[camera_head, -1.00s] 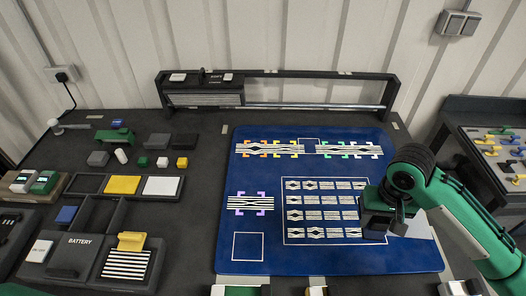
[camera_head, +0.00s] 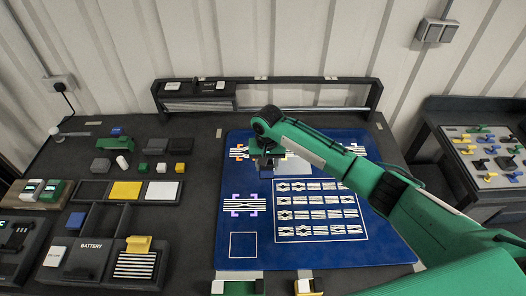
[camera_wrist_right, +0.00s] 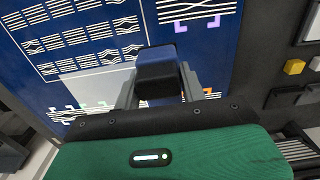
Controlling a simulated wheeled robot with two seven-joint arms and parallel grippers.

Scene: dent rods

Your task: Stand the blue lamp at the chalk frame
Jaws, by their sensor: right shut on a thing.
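My right gripper (camera_head: 266,165) is over the upper left part of the blue mat, shut on a small dark-blue block-like thing, the blue lamp (camera_wrist_right: 158,82). In the wrist view it sits between the two fingers, and its blue side (camera_head: 266,173) shows below the gripper in the head view. Whether it touches the mat is unclear. White corner marks (camera_head: 358,150) at the right end of the mat's top row are partly hidden by my right arm. A plain white square outline (camera_head: 243,245) lies empty at lower left. My left gripper is out of view.
The blue mat (camera_head: 222,195) has purple corner marks (camera_head: 245,205) around a striped panel and a grid of small striped panels (camera_head: 320,210). A dark rail (camera_head: 290,80) stands behind it. Blocks and a battery tray (camera_head: 95,258) are at left, a side table (camera_head: 480,150) at right.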

